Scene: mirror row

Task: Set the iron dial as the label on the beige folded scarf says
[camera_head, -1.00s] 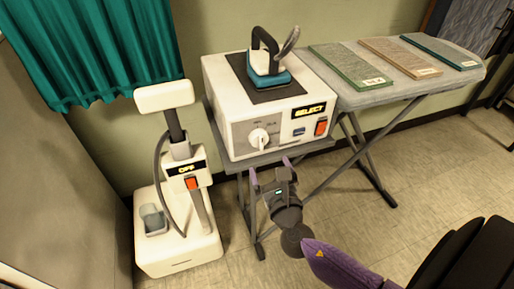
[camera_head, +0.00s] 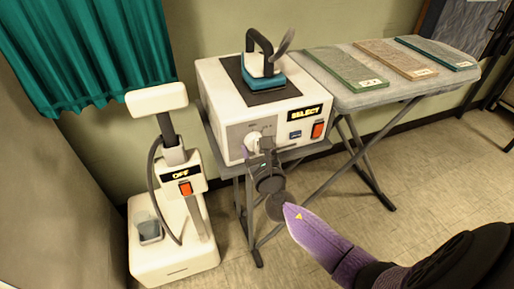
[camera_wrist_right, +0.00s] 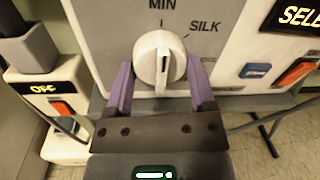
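The white iron dial (camera_wrist_right: 159,63) is on the front of the white iron station (camera_head: 222,98). In the right wrist view its raised grip stands about upright, in line with the MIN mark; SILK is marked up and right of it. My right gripper (camera_wrist_right: 160,76) is open, one purple finger on each side of the dial, with gaps visible. In the head view this gripper (camera_head: 259,149) partly covers the dial. The beige folded scarf (camera_head: 392,55) lies between a green-edged and a teal-edged one; its label is too small to read. My left gripper is not in view.
The teal iron (camera_head: 264,76) rests on the station, whose display (camera_head: 305,112) reads SELECT above a red switch (camera_head: 318,130). The ironing board (camera_head: 350,99) extends right. A white steamer (camera_head: 172,250) reading OFF stands left, below a teal curtain (camera_head: 85,50).

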